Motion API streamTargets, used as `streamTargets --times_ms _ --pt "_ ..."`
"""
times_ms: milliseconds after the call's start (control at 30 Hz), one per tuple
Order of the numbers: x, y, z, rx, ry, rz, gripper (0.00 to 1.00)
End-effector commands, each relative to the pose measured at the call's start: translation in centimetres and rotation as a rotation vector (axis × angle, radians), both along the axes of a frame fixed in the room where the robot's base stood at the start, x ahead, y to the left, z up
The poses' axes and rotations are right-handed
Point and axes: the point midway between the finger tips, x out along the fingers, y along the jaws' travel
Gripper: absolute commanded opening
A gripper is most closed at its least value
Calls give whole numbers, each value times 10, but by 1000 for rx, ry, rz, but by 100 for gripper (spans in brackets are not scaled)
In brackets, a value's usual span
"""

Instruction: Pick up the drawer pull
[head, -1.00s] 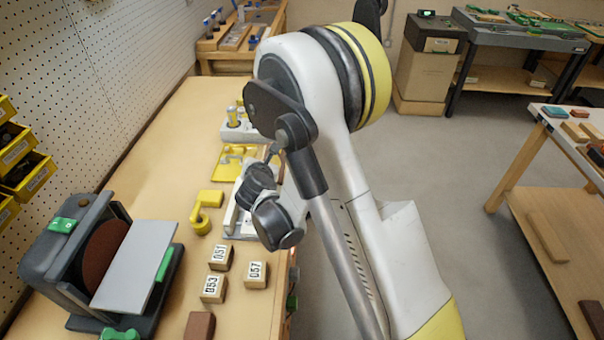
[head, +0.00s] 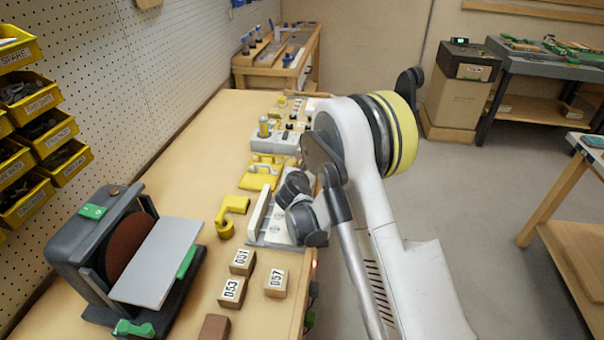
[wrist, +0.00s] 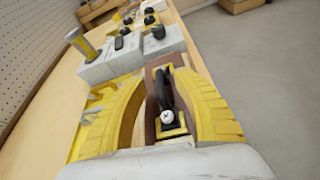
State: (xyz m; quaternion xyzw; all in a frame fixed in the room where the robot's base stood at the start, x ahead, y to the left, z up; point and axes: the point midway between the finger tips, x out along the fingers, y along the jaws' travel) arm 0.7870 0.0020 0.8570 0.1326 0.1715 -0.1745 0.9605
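In the wrist view, my gripper (wrist: 162,84) has two yellow curved fingers with a gap between them; it is open. Between and beyond the fingers is a dark, narrow upright piece (wrist: 165,92) with a pale screw head at its near end, which looks like the drawer pull. It sits in a brown wooden holder (wrist: 150,78) with yellow edging inside. I cannot tell whether either finger touches it. In the head view, my arm hides the gripper and this piece.
A grey block with knobs (wrist: 128,50) stands beyond the gripper. A yellow tray (head: 257,183), a yellow hook-shaped part (head: 231,212) and a white fixture (head: 259,212) lie near my arm. Labelled blocks (head: 242,262) and a disc sander (head: 120,255) are closer on the bench.

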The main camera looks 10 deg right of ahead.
Motion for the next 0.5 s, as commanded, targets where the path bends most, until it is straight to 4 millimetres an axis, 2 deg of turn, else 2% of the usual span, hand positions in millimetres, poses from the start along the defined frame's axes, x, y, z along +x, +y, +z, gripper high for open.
streamTargets --times_ms 267,300,367,400,500 --pt "5 -2 -1 -1 0 0 36" --pt "5 -2 -1 0 0 0 32" --pt "5 -2 -1 0 0 0 13" --pt "5 -2 -1 0 0 0 1" --pt "4 -2 -1 0 0 0 0"
